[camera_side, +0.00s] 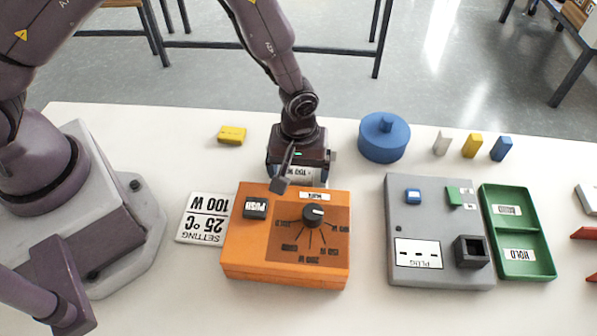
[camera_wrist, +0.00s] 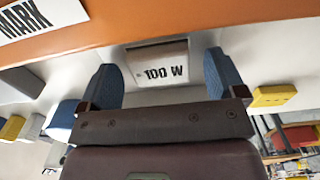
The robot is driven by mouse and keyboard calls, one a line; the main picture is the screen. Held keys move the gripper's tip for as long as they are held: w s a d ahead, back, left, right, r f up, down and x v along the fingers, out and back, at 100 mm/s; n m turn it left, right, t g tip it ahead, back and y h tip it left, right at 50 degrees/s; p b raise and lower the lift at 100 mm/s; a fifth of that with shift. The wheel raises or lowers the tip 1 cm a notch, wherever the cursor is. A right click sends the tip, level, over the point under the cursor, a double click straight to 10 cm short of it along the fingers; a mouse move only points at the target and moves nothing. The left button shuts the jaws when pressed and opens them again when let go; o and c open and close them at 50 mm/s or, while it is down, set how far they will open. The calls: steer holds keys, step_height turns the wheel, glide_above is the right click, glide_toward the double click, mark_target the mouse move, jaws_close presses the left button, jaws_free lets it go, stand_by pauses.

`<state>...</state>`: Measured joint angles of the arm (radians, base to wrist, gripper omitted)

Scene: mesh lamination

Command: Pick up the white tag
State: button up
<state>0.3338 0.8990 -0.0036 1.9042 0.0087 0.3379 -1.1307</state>
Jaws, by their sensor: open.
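A small white tag (camera_side: 442,143) stands upright at the back right, left of a yellow tag (camera_side: 472,146) and a blue tag (camera_side: 502,148). A pale piece marked "100 W" (camera_wrist: 162,65) is behind the orange box and shows partly under my gripper in the side view (camera_side: 297,172). I cannot tell which of these two white pieces is the tag meant. My gripper (camera_wrist: 162,78) is open, its blue-padded fingers on either side of the "100 W" piece in the wrist view. In the side view my gripper (camera_side: 298,174) is at the orange box's back edge, well left of the upright tags.
The orange box (camera_side: 240,240) with a dial is close in front of my gripper. A blue round lid (camera_side: 384,140) lies to the right, a yellow block (camera_side: 232,134) to the left. A grey plug panel (camera_side: 410,220) and green tray (camera_side: 520,233) are at right.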

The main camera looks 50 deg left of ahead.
steer(key=c, duration=1)
steer(key=shift+r, duration=0.15)
